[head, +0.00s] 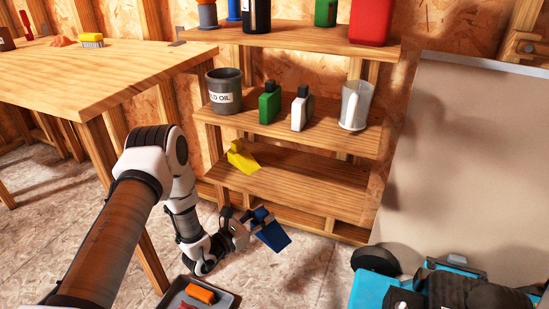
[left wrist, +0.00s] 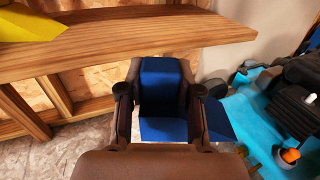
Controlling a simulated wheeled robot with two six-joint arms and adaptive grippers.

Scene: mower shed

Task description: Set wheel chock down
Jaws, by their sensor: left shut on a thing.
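A blue wheel chock (head: 272,235) is held in my left gripper (head: 250,219), in front of the low shelves in the head view. In the left wrist view the blue chock (left wrist: 162,82) sits between the two dark fingers of my left gripper (left wrist: 160,100), which are shut on it. A yellow wedge-shaped piece (head: 241,157), like another chock, lies on the lower shelf board (head: 310,187). It shows partly at the top left of the left wrist view (left wrist: 28,20). My right gripper is out of view.
A workbench (head: 90,75) is at left. A blue mower (head: 375,291) is at lower right; a dark tray (head: 228,301) is below.

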